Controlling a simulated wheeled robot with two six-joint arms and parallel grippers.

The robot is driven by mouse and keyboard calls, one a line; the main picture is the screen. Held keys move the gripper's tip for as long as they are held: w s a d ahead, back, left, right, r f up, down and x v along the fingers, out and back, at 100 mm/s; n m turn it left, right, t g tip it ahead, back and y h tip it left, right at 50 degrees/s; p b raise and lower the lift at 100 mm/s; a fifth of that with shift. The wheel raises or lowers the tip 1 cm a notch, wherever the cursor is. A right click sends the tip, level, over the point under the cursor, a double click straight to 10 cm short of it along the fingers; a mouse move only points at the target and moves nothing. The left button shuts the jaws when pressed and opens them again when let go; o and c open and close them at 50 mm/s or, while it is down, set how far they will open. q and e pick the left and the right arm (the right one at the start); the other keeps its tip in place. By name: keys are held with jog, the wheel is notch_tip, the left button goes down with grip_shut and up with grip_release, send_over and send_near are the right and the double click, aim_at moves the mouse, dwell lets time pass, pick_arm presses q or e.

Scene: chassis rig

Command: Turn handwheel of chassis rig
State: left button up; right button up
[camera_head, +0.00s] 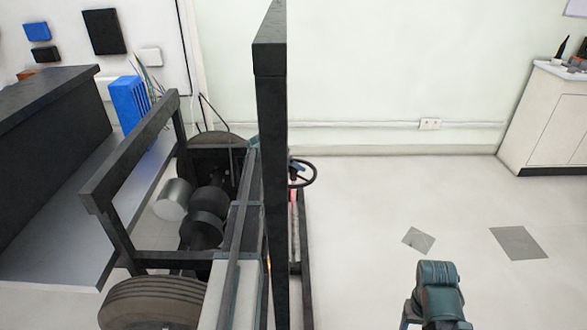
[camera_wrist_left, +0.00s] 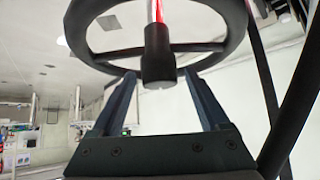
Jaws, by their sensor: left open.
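The black handwheel (camera_head: 303,174) shows just right of the dark vertical post in the head view, part of it hidden behind the post. In the left wrist view the handwheel rim (camera_wrist_left: 236,30) fills the top, with a dark central hub (camera_wrist_left: 158,60) and a red shaft above it. My left gripper (camera_wrist_left: 160,76) is open, its two fingers pointing up toward the wheel on either side of the hub. The fingertips are close to the rim; I cannot tell whether they touch it. My right gripper is not in view.
The chassis rig's dark post (camera_head: 270,150) blocks the middle of the head view. Its frame and tyres (camera_head: 150,303) stand at left, by a dark bench (camera_head: 45,110). A white cabinet (camera_head: 552,115) stands far right.

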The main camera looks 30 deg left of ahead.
pick_arm(q)
grip_shut()
dwell(0.4)
dwell(1.1)
